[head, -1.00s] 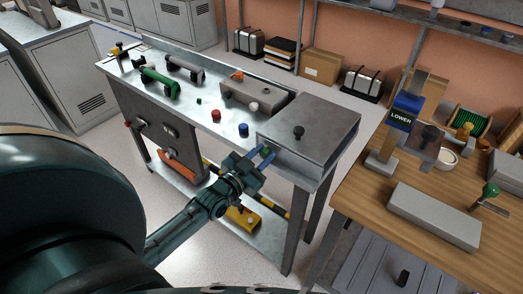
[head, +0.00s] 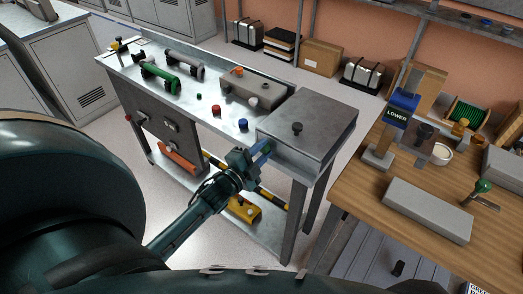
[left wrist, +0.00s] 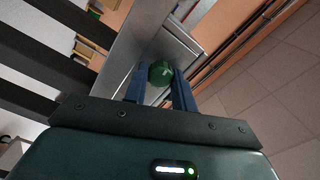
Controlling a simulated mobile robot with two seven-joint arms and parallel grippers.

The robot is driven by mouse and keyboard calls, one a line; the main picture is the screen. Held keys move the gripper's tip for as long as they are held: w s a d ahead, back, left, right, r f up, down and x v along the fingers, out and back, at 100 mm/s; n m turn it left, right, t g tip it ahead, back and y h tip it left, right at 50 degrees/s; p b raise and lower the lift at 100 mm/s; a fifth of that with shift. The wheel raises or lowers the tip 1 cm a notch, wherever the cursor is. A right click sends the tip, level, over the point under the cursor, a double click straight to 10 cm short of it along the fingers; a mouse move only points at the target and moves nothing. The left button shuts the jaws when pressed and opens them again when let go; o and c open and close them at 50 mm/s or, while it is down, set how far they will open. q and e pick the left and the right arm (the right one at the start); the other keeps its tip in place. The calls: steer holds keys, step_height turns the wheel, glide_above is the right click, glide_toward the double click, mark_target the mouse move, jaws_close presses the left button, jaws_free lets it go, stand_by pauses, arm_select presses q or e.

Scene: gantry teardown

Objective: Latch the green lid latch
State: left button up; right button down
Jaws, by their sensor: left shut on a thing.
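The green lid latch (left wrist: 160,72) shows as a round green knob in the left wrist view, at the side of a grey metal box. The box (head: 315,112) stands at the right end of the steel bench in the head view, with its flat lid down and a black knob (head: 297,128) on top. My left gripper (head: 266,147) is at the box's left front side. Its blue fingers (left wrist: 158,90) are shut on the green latch, one on each side of it. In the head view the fingers mostly hide the latch. My right gripper is not in view.
The steel bench (head: 190,100) carries a green-handled part (head: 158,80), a grey block (head: 250,92), a red button (head: 216,110) and a blue button (head: 243,124). A wooden table (head: 365,200) with a grey slab (head: 427,210) and a "LOWER" sign (head: 397,115) stands close on the right.

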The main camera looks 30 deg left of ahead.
arm_select(q)
steer(key=shift+m, duration=1)
steer(key=o, duration=1)
steer(key=shift+s+f, duration=0.1)
steer(key=shift+f, duration=0.1)
